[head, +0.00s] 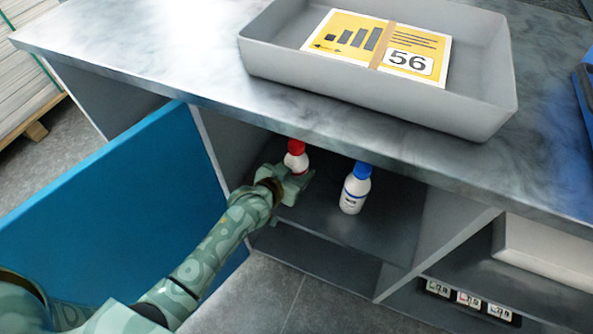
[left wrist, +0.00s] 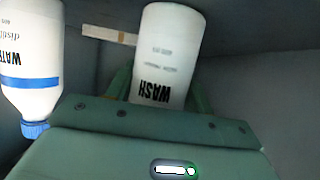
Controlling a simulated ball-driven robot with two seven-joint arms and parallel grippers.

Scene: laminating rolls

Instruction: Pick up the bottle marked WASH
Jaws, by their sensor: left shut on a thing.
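The bottle marked WASH (left wrist: 160,70) is white. In the head view this bottle (head: 295,161) has a red cap and stands roughly upright at the back left of the open cabinet compartment. My left gripper (head: 293,182) reaches in from the front and is shut on its body. In the left wrist view the bottle is between the fingers of my left gripper (left wrist: 161,93), its label upside down in the picture. The gripper hides its base, so I cannot tell whether it touches the shelf. My right gripper is not in view.
A blue-capped white bottle (head: 353,192), its label seemingly WATER, stands to the right on the shelf (head: 330,222); it also shows in the left wrist view (left wrist: 30,60). The countertop (head: 180,50) overhangs them. The open blue door (head: 130,200) is left of my arm. A grey tray (head: 370,85) sits on top.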

